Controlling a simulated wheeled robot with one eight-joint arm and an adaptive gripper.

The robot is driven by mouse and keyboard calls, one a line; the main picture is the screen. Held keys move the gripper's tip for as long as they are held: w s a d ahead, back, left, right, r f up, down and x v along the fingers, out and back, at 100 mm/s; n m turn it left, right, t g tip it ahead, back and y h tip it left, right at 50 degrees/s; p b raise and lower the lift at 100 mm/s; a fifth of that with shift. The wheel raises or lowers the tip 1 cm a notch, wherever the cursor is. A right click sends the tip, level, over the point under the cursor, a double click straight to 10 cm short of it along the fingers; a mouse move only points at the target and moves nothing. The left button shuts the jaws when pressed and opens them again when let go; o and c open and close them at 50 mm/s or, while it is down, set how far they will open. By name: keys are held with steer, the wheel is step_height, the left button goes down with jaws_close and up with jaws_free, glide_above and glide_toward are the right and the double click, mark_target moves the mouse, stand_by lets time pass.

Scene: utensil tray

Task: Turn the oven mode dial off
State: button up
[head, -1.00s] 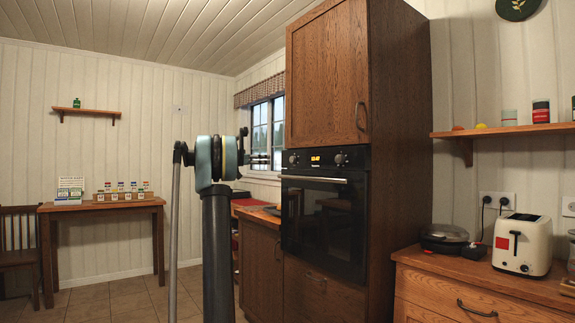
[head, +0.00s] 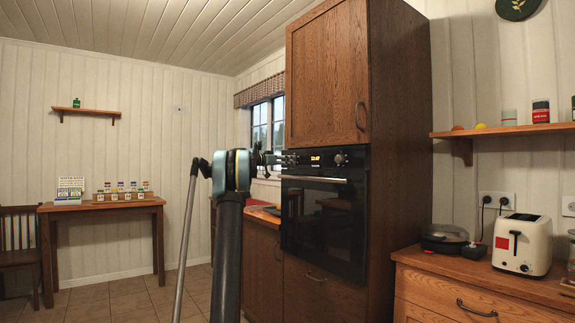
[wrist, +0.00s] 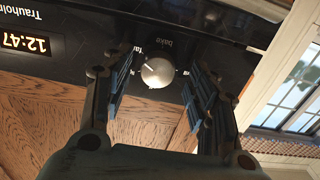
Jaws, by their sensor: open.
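The oven mode dial (wrist: 158,72) is a round silver knob on the black control panel. In the wrist view it sits between the two fingers of my gripper (wrist: 155,88), which are open on either side with gaps to the knob. Labels reading "bake" and what looks like "fan" show around it. In the head view my gripper (head: 279,158) is at the left end of the panel and largely covers the left dial. The built-in oven (head: 325,225) has its door shut. A second dial (head: 340,159) is at the panel's right.
The lit clock (wrist: 25,42) is beside the dial. A wooden cabinet (head: 325,85) is above the oven. A window (head: 266,125) is behind my gripper. A toaster (head: 522,245) stands on the right counter.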

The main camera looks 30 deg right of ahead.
steer(key=shift+d, duration=0.65)
steer(key=c, duration=1.1)
steer(key=shift+o, duration=0.2)
